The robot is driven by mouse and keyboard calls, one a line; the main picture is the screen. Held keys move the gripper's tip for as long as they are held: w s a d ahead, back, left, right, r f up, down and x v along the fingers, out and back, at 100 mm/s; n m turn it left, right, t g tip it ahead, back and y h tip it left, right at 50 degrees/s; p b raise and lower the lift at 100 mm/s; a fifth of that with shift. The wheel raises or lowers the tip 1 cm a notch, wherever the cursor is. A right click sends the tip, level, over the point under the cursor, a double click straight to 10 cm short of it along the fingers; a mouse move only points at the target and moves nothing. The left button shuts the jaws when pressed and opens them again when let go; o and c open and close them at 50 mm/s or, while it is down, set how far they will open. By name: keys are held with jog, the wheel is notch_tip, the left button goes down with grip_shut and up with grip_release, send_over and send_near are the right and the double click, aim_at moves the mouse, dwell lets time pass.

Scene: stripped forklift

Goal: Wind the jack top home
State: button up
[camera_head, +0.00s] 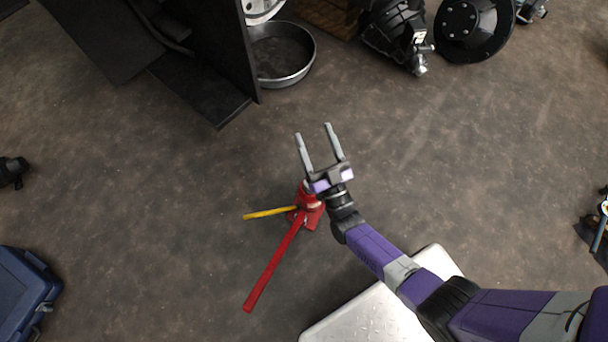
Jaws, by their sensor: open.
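A red jack (309,214) stands on the brown floor near the middle of the head view. Its long red handle (272,267) points down and left, and a yellow bar (268,212) sticks out to its left. My gripper (312,130) is open and empty, with its two grey fingers pointing up in the picture, past the jack. The gripper's base and wrist overlap the jack's upper right side in the picture and hide part of it, including much of its top. I cannot tell the height gap between them.
The black forklift frame (205,90) stands at the upper left beside a round metal pan (283,55). Dark machine parts (395,35) and a black disc (474,28) lie at the top right. A blue case (25,290) is at the lower left. Floor around the jack is clear.

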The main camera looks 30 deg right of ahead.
jog(key=s+f+n+g+y+b, duration=0.35)
jog(key=f+y, duration=0.25)
jog(key=f, duration=0.4)
jog(key=s+f+n+g+y+b, duration=0.3)
jog(key=s+f+n+y+b, duration=0.15)
jog(key=f, duration=0.55)
jog(key=shift+y, duration=0.25)
jog(key=shift+b+x, duration=1.35)
jog(key=shift+x, duration=2.9)
jog(key=shift+f, duration=0.2)
jog(key=c, duration=1.4)
